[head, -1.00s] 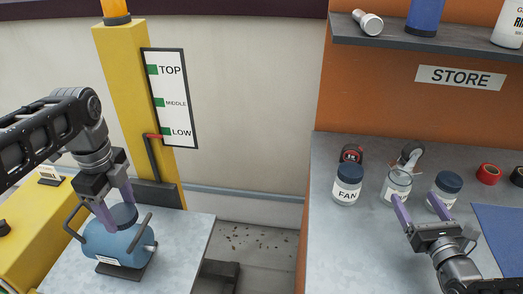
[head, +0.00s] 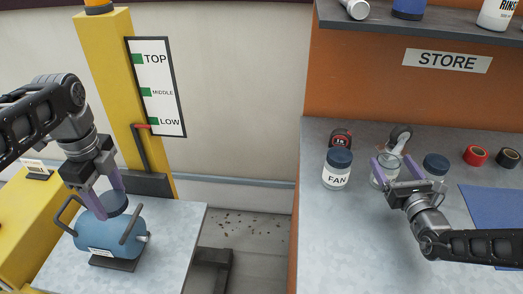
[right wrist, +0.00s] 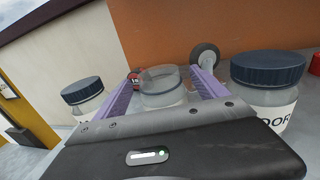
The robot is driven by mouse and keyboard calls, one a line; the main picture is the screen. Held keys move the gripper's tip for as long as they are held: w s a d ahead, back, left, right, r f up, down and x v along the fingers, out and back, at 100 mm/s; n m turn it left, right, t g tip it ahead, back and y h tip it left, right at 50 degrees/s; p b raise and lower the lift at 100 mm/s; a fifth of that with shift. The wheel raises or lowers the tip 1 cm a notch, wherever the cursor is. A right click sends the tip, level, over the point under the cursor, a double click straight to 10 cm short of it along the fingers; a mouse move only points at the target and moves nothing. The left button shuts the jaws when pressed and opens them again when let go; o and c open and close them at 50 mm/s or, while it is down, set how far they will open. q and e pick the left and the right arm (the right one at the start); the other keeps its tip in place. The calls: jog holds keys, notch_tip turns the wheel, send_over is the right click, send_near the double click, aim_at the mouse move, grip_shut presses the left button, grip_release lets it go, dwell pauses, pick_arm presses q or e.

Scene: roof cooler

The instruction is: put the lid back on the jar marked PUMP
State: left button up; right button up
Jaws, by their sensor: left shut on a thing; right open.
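A clear jar without a lid (head: 381,180) stands on the grey counter between two lidded jars; its label is hidden by my right gripper. My right gripper (head: 391,160) is open, its purple fingers on either side of this jar. The right wrist view shows the open jar (right wrist: 160,88) between the fingers; contact cannot be told. My left gripper (head: 110,201) is shut on a dark round lid (head: 114,204) at the top of a blue tank (head: 105,236). I cannot tell whether the lid touches the tank.
The FAN jar (head: 337,170) stands close left and a jar ending in "OOR" (right wrist: 272,100) close right. A caster wheel (head: 400,138) and a tape measure (head: 340,138) lie behind. Tape rolls (head: 476,156) and a blue mat (head: 492,215) are right. A shelf (head: 420,27) hangs above.

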aim_at(386, 152)
jog(key=shift+w, duration=0.1)
jog(key=shift+w+a+r+p, duration=0.1)
jog(key=shift+w+a+p, duration=0.05)
jog(key=shift+w, duration=0.7)
jog(key=shift+w+a+f+p, duration=0.1)
jog(key=shift+w+a+p, duration=0.1)
jog(key=shift+w, duration=0.7)
jog(key=shift+w+a+r+p, duration=0.1)
jog(key=shift+w+a, duration=0.05)
jog(key=shift+w, duration=0.7)
jog(key=shift+c, duration=0.5)
jog(key=c, duration=1.5)
notch_tip(386, 152, up, 10)
jog(key=shift+r, duration=0.1)
jog(key=o, duration=1)
jog(key=shift+c, duration=0.2)
grip_shut()
